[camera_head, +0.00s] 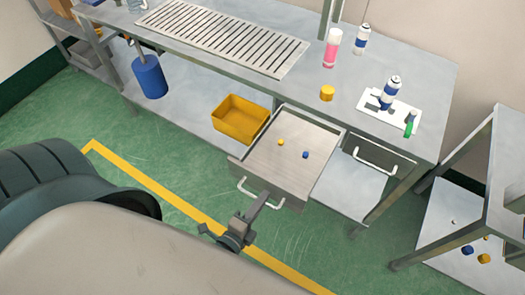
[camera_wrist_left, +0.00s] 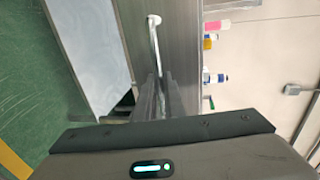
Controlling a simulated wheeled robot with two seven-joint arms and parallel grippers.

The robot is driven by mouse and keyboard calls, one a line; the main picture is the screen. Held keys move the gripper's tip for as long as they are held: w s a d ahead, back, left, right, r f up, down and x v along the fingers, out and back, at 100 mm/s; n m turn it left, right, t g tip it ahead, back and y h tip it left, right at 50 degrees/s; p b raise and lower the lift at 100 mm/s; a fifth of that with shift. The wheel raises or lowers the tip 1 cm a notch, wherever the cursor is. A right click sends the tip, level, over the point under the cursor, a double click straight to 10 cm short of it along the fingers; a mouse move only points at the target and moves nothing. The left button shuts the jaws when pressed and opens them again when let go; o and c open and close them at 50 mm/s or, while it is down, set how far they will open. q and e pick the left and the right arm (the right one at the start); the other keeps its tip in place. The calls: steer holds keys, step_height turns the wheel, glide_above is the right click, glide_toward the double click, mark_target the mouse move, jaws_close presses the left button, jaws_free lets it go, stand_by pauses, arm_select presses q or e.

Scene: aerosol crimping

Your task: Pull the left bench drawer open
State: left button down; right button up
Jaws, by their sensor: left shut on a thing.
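The left bench drawer (camera_head: 292,160) stands pulled out from under the bench top. A small yellow piece (camera_head: 281,142) and a small blue piece (camera_head: 305,155) lie inside it. Its white bar handle (camera_head: 242,187) is on the front face and also shows in the left wrist view (camera_wrist_left: 153,38). My left gripper (camera_head: 264,197) is shut on the handle near its middle; its fingers (camera_wrist_left: 162,88) hide part of the bar in the left wrist view. My right gripper is not in view.
The bench top (camera_head: 300,88) carries a slotted grate (camera_head: 222,36), cans and a yellow cap (camera_head: 326,93). The right drawer's handle (camera_head: 376,161) is beside the open drawer. A yellow bin (camera_head: 240,118) sits on the lower shelf. Green floor (camera_head: 300,235) lies clear in front.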

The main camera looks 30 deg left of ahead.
arm_select(q)
steer(key=c, duration=2.1)
jaws_free()
steer(key=shift+b+v, duration=2.45)
steer(key=shift+v, duration=6.25)
steer(key=shift+d+f, duration=0.1)
